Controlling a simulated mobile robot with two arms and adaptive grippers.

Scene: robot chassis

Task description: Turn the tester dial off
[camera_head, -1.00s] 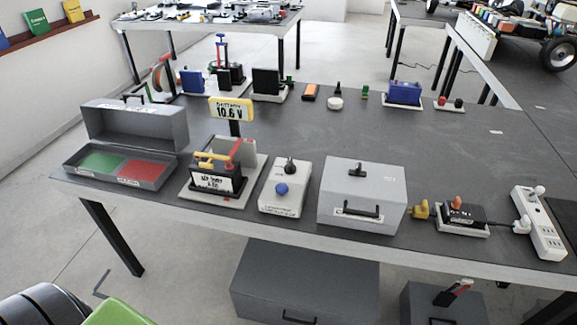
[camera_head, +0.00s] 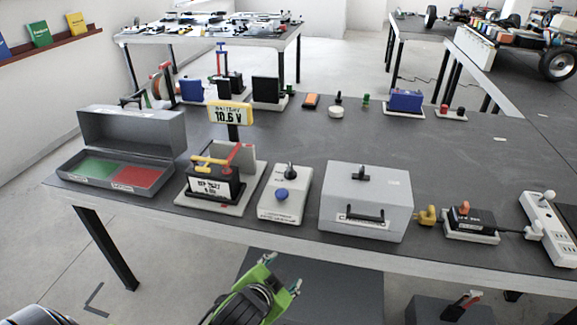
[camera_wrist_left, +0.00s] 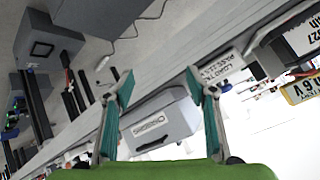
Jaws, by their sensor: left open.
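The tester (camera_head: 285,207) is a pale box on the near edge of the dark table, with a black knob (camera_head: 291,171) on top and a round blue button (camera_head: 281,195) on its front. Its labelled front (camera_wrist_left: 218,68) shows at an angle in the left wrist view. My left gripper (camera_head: 283,272) is green, open and empty. It is in front of the table, below the tester in the picture and apart from it. In the left wrist view its two teal fingers (camera_wrist_left: 158,85) are spread wide, with the closed grey case between them. My right gripper is out of view.
The closed grey case (camera_head: 366,203) stands right of the tester. A battery stand with a yellow 10.6 V display (camera_head: 231,113) stands to its left, beside an open grey box (camera_head: 130,140) with green and red compartments. The table's front edge (camera_head: 300,247) lies between my gripper and the tester.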

